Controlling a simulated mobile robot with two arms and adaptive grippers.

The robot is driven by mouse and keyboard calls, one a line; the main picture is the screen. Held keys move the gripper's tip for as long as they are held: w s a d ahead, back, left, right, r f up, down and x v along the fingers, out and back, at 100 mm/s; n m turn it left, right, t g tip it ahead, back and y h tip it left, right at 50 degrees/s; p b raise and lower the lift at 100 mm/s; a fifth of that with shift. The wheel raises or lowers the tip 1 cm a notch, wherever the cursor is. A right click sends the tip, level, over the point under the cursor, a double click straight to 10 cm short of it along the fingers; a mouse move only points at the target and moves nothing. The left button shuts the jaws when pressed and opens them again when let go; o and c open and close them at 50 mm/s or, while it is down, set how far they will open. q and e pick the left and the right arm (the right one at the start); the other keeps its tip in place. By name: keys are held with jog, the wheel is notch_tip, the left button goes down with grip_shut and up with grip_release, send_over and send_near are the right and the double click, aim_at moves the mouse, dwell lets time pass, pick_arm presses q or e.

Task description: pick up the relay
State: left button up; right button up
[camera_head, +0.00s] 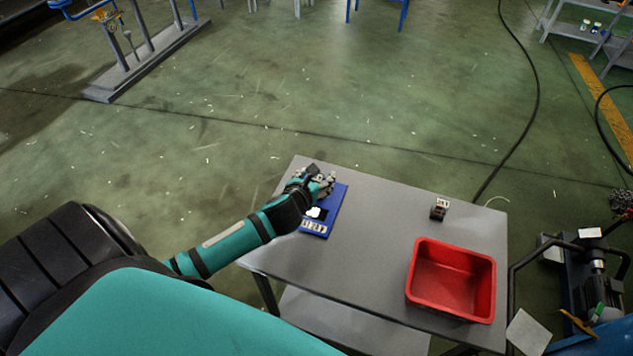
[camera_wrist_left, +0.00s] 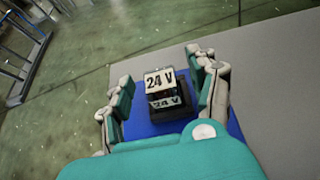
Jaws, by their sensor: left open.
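A dark block with white labels reading "24 V", which looks like the relay (camera_wrist_left: 160,88), shows in the left wrist view over a blue mat (camera_wrist_left: 226,128). My left gripper (camera_wrist_left: 160,82) is open, with one finger on each side of the block and gaps between. In the head view my left gripper (camera_head: 325,182) is over the far end of the blue mat (camera_head: 336,205) and hides the block there. Whether the block rests on the mat or is touched underneath cannot be told. My right gripper is not in view.
The mat lies at the left of a grey table (camera_head: 385,220). A small dark block with a light top (camera_head: 438,210) stands to the right. An empty red bin (camera_head: 450,278) sits at the front right. The table's middle is clear.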

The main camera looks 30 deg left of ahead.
pick_arm(q)
jog(key=shift+w+f, duration=0.15)
jog(key=shift+w, duration=0.15)
grip_shut()
dwell(0.3)
